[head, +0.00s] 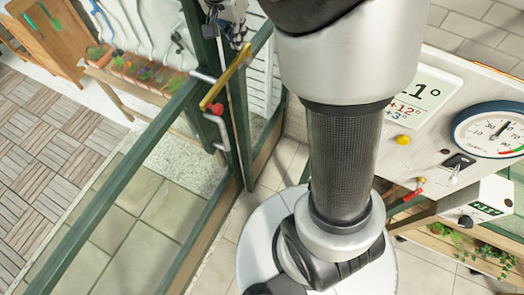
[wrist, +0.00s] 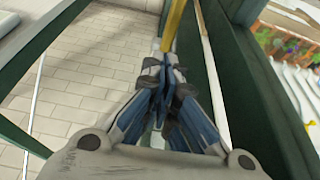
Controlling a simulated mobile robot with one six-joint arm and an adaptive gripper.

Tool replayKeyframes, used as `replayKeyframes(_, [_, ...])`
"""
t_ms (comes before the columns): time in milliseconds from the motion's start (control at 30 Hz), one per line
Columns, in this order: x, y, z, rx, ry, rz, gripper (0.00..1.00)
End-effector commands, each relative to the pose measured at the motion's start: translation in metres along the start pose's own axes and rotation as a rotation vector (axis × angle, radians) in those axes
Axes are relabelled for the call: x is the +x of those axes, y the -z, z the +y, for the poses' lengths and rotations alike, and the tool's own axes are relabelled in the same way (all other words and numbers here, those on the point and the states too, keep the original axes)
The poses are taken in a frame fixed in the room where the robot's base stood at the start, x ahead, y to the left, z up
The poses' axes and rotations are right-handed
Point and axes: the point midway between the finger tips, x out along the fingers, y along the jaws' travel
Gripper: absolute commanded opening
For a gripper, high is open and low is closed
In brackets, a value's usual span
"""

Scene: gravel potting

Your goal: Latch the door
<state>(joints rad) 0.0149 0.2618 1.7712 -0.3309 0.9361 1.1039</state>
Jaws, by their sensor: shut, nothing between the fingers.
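The green-framed glass door (head: 130,172) crosses the left of the head view, beside a green post. A yellow latch bar (head: 226,76) slants across the frame there, with a red knob (head: 217,109) near its lower end. The bar also shows in the wrist view (wrist: 173,28), just beyond my fingertips. My gripper (head: 238,40) is at the bar's upper end, partly cut off by the top edge of the head view. In the wrist view my gripper (wrist: 165,85) has its fingers together and empty. I cannot tell whether they touch the bar.
Pale handles (head: 216,130) stick out near the red knob. A panel with a round gauge (head: 490,130) stands at the right. A planter (head: 135,72) and a wooden cabinet (head: 45,35) stand beyond the glass. Tiled floor (wrist: 85,65) is clear at left in the wrist view.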

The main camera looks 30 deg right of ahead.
Motion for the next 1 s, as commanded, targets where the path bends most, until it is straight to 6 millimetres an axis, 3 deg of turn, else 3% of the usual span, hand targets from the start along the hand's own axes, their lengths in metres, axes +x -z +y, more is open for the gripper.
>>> replayKeyframes(600, [-0.123,0.005,-0.001,-0.020,0.003,0.003,0.00])
replayKeyframes(1000, [-0.119,0.010,-0.006,-0.584,-0.001,0.008,0.00])
